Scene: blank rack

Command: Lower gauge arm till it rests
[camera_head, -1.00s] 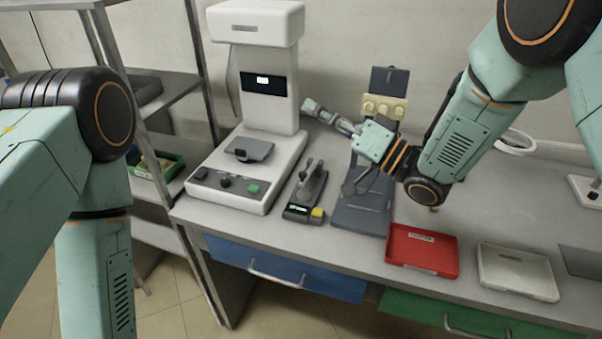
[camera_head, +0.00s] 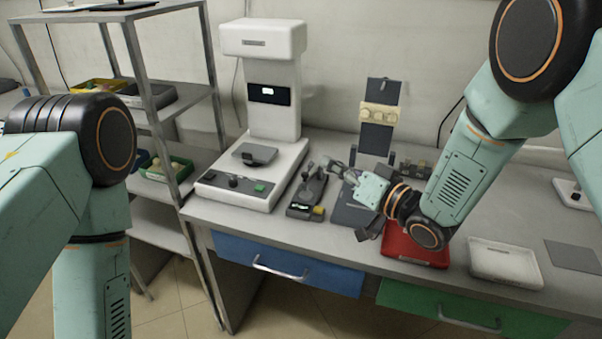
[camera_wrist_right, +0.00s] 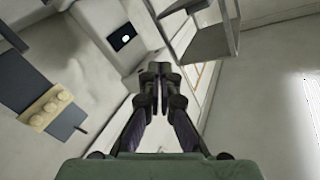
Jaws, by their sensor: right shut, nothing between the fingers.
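The small dark gauge (camera_head: 301,205) stands on the bench right of the white machine, with a lit display and a yellow button at its front. Its arm (camera_head: 312,182) is grey, in the middle of the unit; how high it stands is hard to tell. My right gripper (camera_head: 328,163) is shut and empty, close to the gauge's upper right in the head view; I cannot tell if they touch. The shut fingers also show in the right wrist view (camera_wrist_right: 160,75), where I cannot make out the gauge. My left gripper is out of view.
The white machine (camera_head: 274,110) stands at the gauge's left. A dark stand with a beige block (camera_head: 379,115) is behind my right gripper. A red tray (camera_head: 415,250) and a white tray (camera_head: 503,262) lie to the right. A metal shelf (camera_head: 160,110) is at left.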

